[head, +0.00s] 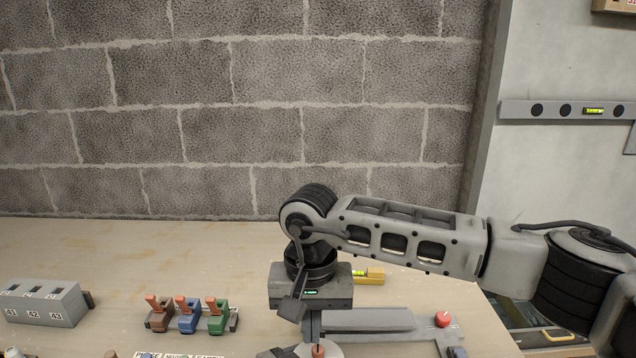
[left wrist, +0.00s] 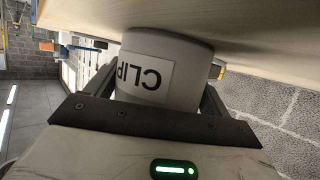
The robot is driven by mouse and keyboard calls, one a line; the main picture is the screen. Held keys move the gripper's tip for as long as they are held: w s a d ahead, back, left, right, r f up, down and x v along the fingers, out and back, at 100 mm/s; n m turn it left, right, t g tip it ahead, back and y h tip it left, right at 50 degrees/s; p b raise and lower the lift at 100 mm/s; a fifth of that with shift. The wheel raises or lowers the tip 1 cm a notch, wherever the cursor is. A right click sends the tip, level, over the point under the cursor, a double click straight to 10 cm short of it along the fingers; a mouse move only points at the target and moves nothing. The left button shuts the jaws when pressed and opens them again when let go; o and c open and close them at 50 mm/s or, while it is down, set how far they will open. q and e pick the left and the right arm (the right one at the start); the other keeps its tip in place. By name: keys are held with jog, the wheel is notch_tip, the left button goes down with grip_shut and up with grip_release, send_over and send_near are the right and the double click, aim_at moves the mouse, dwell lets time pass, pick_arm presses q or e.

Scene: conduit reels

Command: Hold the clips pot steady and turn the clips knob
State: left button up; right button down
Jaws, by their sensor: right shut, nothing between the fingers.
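In the left wrist view the clips pot (left wrist: 165,60) is a grey round pot with a white label reading "CLIP", upside down in the picture, its last letter hidden. My left gripper (left wrist: 160,95) has one finger on each side of the pot, and both seem to touch it. In the head view my right gripper (head: 313,328) points down and is shut and empty. Just below it is a small reddish-brown knob (head: 318,351) on a pale disc, cut by the bottom edge. I cannot read which knob it is. My left gripper is not in the head view.
A grey numbered block (head: 43,302) and a rack with brown, blue and green levers (head: 188,314) stand left on the wooden table (head: 130,245). Right of my gripper are a grey plate (head: 370,320) and a red button (head: 443,319). A yellow level (head: 370,276) lies behind.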

pick_arm(q)
jog(key=o, duration=0.4)
jog(key=shift+c, duration=0.2)
jog(key=shift+a, duration=0.1)
